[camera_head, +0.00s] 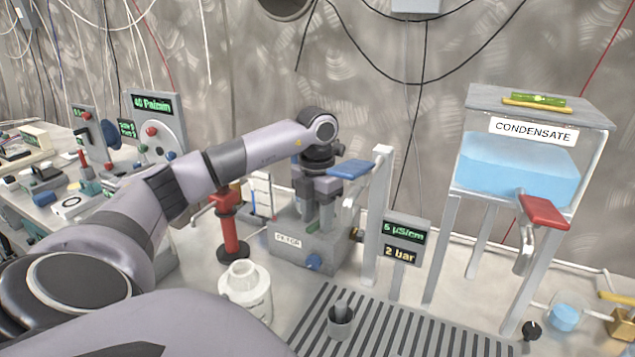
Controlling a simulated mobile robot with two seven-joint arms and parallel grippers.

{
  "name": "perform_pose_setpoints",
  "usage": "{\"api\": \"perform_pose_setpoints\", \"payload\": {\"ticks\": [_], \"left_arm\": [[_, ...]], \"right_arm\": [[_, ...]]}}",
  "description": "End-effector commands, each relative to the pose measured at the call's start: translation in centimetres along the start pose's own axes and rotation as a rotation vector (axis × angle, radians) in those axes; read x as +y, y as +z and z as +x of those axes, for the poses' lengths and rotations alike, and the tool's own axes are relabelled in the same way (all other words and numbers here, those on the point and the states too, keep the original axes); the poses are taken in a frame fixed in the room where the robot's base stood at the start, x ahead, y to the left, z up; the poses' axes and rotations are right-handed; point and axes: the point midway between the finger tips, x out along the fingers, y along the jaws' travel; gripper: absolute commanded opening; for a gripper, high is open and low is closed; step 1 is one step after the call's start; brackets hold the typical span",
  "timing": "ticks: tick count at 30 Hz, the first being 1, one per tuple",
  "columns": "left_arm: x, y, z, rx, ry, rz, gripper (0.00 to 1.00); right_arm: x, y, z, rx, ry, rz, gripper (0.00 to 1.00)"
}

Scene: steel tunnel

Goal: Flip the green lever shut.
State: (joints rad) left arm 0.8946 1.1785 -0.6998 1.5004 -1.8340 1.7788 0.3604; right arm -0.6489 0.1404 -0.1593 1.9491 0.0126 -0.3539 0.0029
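My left gripper (317,222) points down over a grey box (283,246) with a small label on its front. Its two fingers reach the top of the box, but they are too small to show whether they are open or shut. A small green piece (312,228), perhaps the green lever, shows at the fingertips; most of it is hidden by the gripper, and its position is unclear. I cannot tell whether the fingers touch it. My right gripper is not in view.
A blue lever (350,168) on a grey post stands just right of the gripper. A readout (405,238) is beside it. The CONDENSATE tank (520,170) has a red lever (543,211) at right. A white bottle (245,288) and a slotted drain (390,325) are in front.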

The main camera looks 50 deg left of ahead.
Motion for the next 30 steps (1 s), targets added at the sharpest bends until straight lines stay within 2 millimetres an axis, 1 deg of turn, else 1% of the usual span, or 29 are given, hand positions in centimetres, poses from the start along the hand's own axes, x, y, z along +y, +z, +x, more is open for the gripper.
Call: {"api": "perform_pose_setpoints", "payload": {"ticks": [5,8,15,18,22,29,30], "left_arm": [[0.0,0.1,-0.3,-0.002,-0.001,0.000,0.43],[0.0,0.1,-1.5,-0.004,-0.001,0.000,0.43],[0.0,0.1,-5.3,-0.005,-0.001,0.000,0.43],[0.0,0.1,-6.4,-0.003,-0.001,-0.001,0.43],[0.0,0.0,-7.1,0.000,0.000,0.000,0.43],[0.0,0.0,-7.2,0.000,0.000,0.000,0.43],[0.0,0.0,-7.2,0.000,0.000,0.000,0.39]], "right_arm": [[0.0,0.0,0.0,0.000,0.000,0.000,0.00],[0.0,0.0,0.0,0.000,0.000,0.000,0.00],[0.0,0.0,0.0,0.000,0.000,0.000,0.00],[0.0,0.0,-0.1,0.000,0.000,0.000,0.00],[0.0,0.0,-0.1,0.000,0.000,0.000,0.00],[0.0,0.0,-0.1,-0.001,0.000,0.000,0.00],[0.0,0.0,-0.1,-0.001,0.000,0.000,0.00]]}}
